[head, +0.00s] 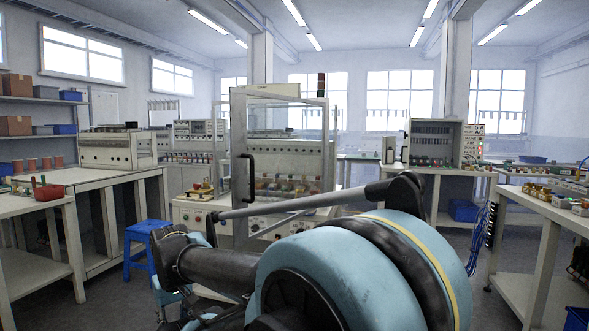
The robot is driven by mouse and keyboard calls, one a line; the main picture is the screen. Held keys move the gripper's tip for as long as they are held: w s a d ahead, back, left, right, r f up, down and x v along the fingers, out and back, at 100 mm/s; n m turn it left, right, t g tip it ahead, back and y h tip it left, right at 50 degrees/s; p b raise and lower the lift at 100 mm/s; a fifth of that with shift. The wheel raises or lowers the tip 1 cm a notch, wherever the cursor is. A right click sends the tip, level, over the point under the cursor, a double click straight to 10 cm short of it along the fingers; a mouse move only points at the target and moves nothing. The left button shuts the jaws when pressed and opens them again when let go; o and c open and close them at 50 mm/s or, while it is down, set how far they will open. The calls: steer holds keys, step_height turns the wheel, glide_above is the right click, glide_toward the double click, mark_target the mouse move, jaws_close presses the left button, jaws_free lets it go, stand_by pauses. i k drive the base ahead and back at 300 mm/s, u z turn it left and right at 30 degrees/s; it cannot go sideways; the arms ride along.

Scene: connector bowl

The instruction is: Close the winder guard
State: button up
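The winder (285,217) is a pale cabinet machine in the middle of the head view, with a row of coloured parts inside. Its guard (236,120) is a clear panel in a light frame, with a black upright handle (247,177) near its left edge. The guard's left edge looks nearer and reaches lower than its right, so it appears swung out towards me; the exact angle is hard to tell. My arm crosses the foreground, hiding the winder's lower part. My gripper (172,262) is low, left of and nearer than the handle, apart from it. Its fingers are not clear.
A blue stool (146,247) stands on the floor left of the winder. Workbenches stand at left (82,180) and right (548,205), with equipment on them. A grey control cabinet (434,143) is behind at right. Some floor is free between the winder and the right bench.

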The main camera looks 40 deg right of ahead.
mark_target(238, 97)
steer(key=z, duration=1.3)
steer(key=i, duration=1)
steer(key=z, duration=0.4)
steer(key=k, duration=1.15)
steer(key=u, duration=0.45)
